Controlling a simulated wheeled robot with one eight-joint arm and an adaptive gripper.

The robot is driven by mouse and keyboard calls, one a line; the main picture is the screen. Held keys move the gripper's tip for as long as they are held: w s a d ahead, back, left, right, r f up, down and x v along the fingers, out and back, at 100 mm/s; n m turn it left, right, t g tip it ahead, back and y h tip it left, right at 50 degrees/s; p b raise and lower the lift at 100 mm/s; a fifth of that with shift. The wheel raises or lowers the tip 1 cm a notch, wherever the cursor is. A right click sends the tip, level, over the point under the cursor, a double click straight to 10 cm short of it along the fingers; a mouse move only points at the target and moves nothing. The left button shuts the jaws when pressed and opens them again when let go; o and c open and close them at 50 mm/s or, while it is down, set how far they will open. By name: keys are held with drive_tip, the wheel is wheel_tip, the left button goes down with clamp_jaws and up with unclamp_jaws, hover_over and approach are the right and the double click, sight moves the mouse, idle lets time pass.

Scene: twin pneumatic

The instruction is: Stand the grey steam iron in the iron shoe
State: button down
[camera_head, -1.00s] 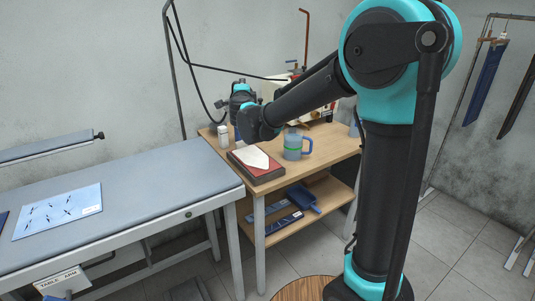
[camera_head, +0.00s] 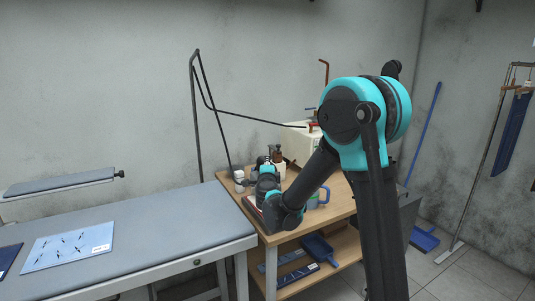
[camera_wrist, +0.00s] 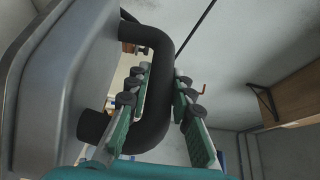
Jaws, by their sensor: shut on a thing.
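The grey steam iron (camera_wrist: 65,75) fills the left of the wrist view, with its black looped handle (camera_wrist: 158,115) in the middle. My gripper (camera_wrist: 163,85) has its green-padded fingers on both sides of the handle and is shut on it. In the head view my gripper (camera_head: 268,166) is over the back left of the wooden table, and I cannot make out the iron there. The iron shoe, a red-edged dark pad with a pale plate, shows only as a sliver (camera_head: 250,205) at the table's left edge. My arm hides most of it.
A white container (camera_head: 239,177) stands at the back left, a dark bottle (camera_head: 279,155) and a cream box (camera_head: 298,145) behind. The grey ironing table (camera_head: 150,233) borders the left.

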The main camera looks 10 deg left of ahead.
drive_tip(key=shift+f, duration=3.85)
drive_tip(key=shift+f, duration=0.1)
drive_tip(key=c, duration=1.3)
unclamp_jaws()
